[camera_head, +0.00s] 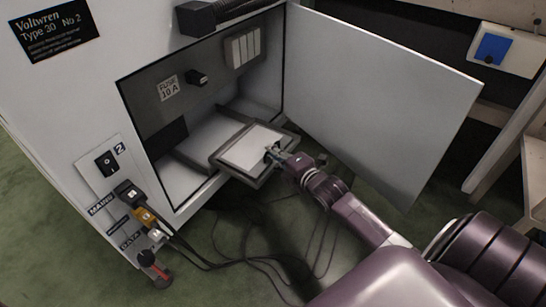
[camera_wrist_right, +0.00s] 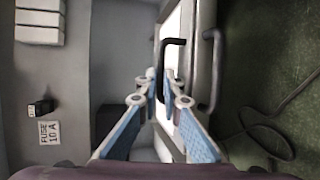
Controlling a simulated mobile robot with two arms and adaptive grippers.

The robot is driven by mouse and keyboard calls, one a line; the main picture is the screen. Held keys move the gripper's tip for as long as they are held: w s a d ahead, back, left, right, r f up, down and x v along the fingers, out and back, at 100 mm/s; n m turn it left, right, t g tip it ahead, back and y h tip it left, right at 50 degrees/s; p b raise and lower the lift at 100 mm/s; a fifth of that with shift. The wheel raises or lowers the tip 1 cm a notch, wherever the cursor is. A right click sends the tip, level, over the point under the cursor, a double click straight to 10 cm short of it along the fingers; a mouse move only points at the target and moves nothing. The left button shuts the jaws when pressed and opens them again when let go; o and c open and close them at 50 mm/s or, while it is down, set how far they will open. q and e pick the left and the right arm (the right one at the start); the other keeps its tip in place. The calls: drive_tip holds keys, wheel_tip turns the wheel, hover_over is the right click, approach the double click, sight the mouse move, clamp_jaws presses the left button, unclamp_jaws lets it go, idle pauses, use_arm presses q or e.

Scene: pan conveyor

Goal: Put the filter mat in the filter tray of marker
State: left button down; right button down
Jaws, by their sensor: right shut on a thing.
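The white, flat filter mat (camera_head: 248,148) lies over the grey filter tray (camera_head: 231,174), which sticks out of the open cabinet. The mat looks lined up inside the tray's rim; I cannot tell whether it rests fully flat. My right gripper (camera_head: 273,153) is at the mat's front right edge, shut on its dark handle. In the right wrist view, the fingers (camera_wrist_right: 161,82) close around one leg of this handle (camera_wrist_right: 173,42). A second dark handle (camera_wrist_right: 216,62), apparently the tray's, stands beside it, apart from the fingers. My left gripper is not in view.
The cabinet door (camera_head: 385,95) stands wide open on the right, close to my right arm. A switch plate (camera_head: 106,162) marked 2 is left of the opening. Plugs (camera_head: 146,216) and loose dark cables (camera_head: 240,262) are below. A "FUSE 10 A" label (camera_head: 168,87) is inside.

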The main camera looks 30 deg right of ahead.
drive_tip(key=c, duration=2.4)
unclamp_jaws()
drive_tip(key=shift+f, duration=0.1)
